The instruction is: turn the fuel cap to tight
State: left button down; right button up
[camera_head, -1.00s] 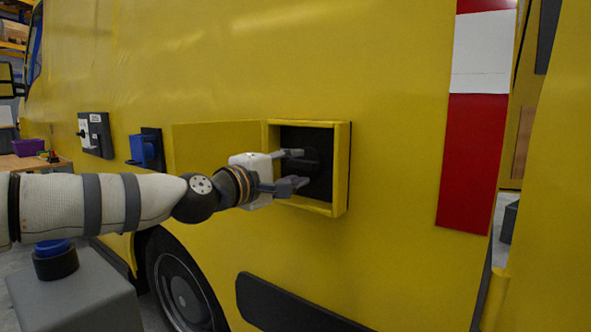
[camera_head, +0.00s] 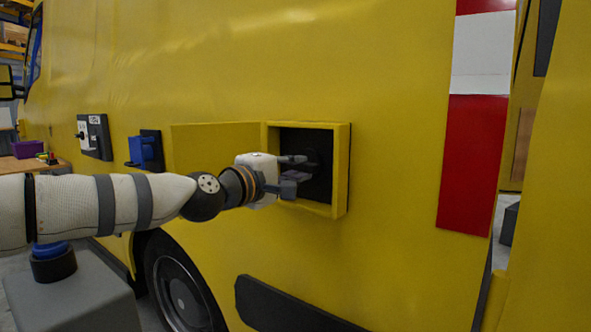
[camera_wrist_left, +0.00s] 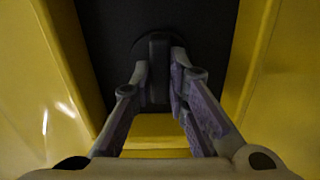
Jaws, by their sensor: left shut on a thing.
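The black fuel cap (camera_head: 313,160) sits in a dark recess with a yellow frame (camera_head: 342,180) on the side of the yellow vehicle. My left gripper (camera_head: 302,168) reaches into this recess from the left. In the left wrist view, the cap's upright black grip bar (camera_wrist_left: 158,70) stands between the fingertips of my left gripper (camera_wrist_left: 160,82), which is shut on it. The round base of the cap shows dimly behind the bar. In the head view the fingers hide part of the cap. My right gripper is in neither view.
The open yellow filler door (camera_head: 215,140) stands left of the recess, behind my arm. A blue socket (camera_head: 142,150) and a switch panel (camera_head: 95,136) are further left. A grey pedestal with a blue-topped button (camera_head: 52,250) stands at lower left.

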pick_arm(q)
jog(key=m, duration=0.4)
jog(key=shift+m+b, duration=0.3)
jog(key=shift+b, duration=0.1)
jog(key=m, duration=0.4)
jog(key=shift+m, duration=0.3)
jog(key=m, duration=0.3)
jog(key=shift+r+m, duration=0.1)
jog(key=shift+m, duration=0.2)
jog(key=shift+m+p, duration=0.4)
jog(key=shift+m, duration=1.8)
jog(key=c, duration=1.6)
grip_release()
jog(key=shift+o, duration=0.2)
